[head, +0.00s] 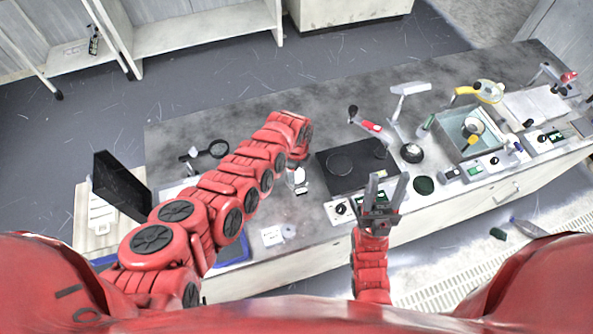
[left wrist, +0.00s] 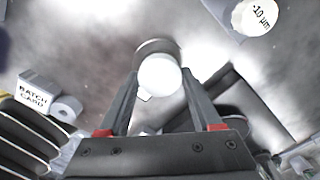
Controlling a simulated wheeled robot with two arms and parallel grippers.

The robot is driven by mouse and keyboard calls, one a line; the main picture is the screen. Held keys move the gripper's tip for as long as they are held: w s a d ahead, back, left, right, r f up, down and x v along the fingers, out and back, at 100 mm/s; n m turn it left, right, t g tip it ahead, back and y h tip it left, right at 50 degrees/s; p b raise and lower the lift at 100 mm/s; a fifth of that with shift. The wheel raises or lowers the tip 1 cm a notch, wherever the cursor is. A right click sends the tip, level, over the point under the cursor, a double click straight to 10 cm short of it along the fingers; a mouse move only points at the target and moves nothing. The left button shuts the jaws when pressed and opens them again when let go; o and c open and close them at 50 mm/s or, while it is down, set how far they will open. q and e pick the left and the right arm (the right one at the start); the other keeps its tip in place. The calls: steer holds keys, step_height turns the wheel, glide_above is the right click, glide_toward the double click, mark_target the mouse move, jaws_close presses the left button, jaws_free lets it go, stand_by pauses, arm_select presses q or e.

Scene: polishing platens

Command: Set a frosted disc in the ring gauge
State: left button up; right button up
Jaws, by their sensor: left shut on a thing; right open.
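My left gripper (left wrist: 159,80) is shut on a white frosted disc (left wrist: 160,77), which sits between its fingertips in the left wrist view. A grey round rim (left wrist: 156,45), perhaps the ring gauge, shows just behind the disc. The disc overlaps it, and I cannot tell whether they touch. In the head view my left gripper (head: 298,181) is small, pointing down near the worktop left of the black polishing plate, mostly hidden by my wrist. My right gripper (head: 384,190) is open and empty, over the front edge of the bench.
A black plate (head: 330,178) with a round platen lies right of my left gripper. A batch card (head: 272,236) lies near the front. A magnifier (head: 215,149), a red-handled tool (head: 370,126), a lamp (head: 408,90) and a basin (head: 446,134) stand farther back. Bare worktop (head: 325,115) lies behind.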

arm_select(q)
steer(key=shift+f+b, duration=0.4)
steer(key=shift+f, duration=0.1)
stand_by(0.7)
stand_by(0.3)
steer(key=o, duration=1.5)
steer(key=shift+r, duration=0.1)
step_height(320, 180, up, 6)
steer(key=shift+a+f+p, duration=0.15)
steer(key=shift+f+p, duration=0.05)
steer(key=shift+p, duration=0.65)
step_height(320, 180, up, 12)
steer(key=shift+f+b, duration=0.2)
steer(key=shift+b, duration=1)
